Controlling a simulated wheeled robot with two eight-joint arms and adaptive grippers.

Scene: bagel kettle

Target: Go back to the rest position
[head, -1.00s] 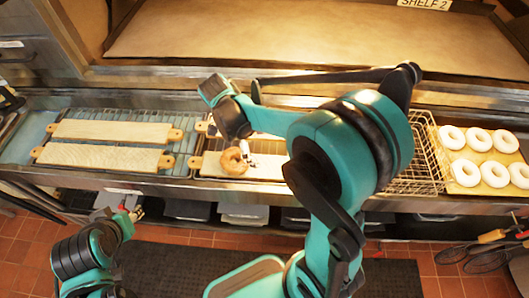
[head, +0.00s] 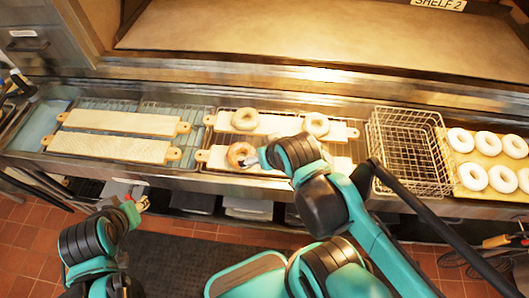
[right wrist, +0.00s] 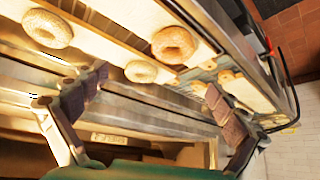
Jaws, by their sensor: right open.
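My right gripper (head: 256,159) is over the front right bagel board (head: 217,158), close to a brown bagel (head: 240,154) in the head view. In the right wrist view the fingers of my right gripper (right wrist: 155,88) are spread, with nothing between them. The brown bagel (right wrist: 174,45) lies on its board beyond them. Two paler bagels (head: 245,119) (head: 316,124) lie on the back right board (head: 280,124). My left gripper (head: 138,204) hangs at lower left over the floor, apart from the counter; its jaw opening is too small to judge.
Two empty boards (head: 125,122) (head: 105,147) lie on the left rack. A wire basket (head: 408,150) stands right of the boards, beside a tray (head: 481,156) of several white rings. A wide shelf (head: 300,35) is behind. Tools hang at lower right.

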